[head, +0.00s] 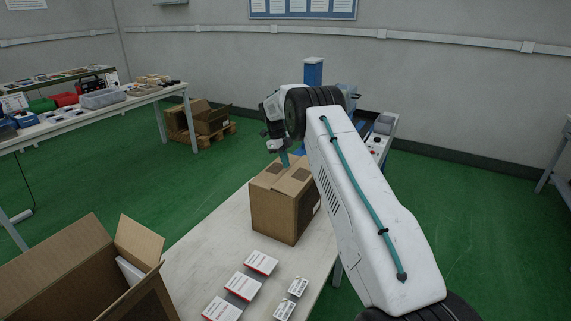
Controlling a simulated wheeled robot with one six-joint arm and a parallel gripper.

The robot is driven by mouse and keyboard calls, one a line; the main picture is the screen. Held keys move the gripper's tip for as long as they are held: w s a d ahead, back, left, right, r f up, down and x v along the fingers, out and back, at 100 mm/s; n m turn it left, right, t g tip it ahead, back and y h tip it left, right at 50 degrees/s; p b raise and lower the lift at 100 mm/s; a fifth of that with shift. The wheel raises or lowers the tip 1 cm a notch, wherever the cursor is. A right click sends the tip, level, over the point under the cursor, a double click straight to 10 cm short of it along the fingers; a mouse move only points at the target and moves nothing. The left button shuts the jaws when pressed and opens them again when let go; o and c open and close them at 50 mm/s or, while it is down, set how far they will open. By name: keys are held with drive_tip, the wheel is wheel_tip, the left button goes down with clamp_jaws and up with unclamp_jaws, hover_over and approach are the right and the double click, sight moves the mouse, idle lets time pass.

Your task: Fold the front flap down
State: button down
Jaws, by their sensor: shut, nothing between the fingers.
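A brown cardboard box (273,213) stands on the white table in the middle of the head view. Its top looks mostly covered by flaps (268,178), with dark patches on them. I cannot tell how flat each flap lies. My gripper (284,162) points down at the far side of the box top, its teal fingertips shut and empty, at or just above the cardboard. I cannot tell if they touch it. My arm hides part of the box's right side.
An open cardboard box (60,265) with raised flaps is at the lower left. Several small white-and-red cartons (243,285) and two small labelled boxes (298,286) lie on the white table (195,262). A cluttered bench (95,112) stands at the left. Green floor lies between.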

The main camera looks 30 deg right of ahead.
drive_tip(key=w+a+v, duration=0.1)
drive_tip(key=w+v, duration=0.1)
drive_tip(key=v, duration=1.1)
drive_tip(key=s+d+r, duration=0.2)
drive_tip(key=d+r, duration=0.1)
drive_tip(key=r, duration=0.3)
drive_tip(key=t+y, duration=0.2)
drive_tip(key=t, duration=0.2)
hover_over(295, 172)
wheel_tip(295, 172, down, 6)
drive_tip(key=f, duration=0.4)
drive_tip(key=w+f, duration=0.1)
drive_tip(key=f, duration=0.3)
drive_tip(key=w+a+f, duration=0.1)
drive_tip(key=f, duration=0.4)
drive_tip(key=shift+f, duration=0.1)
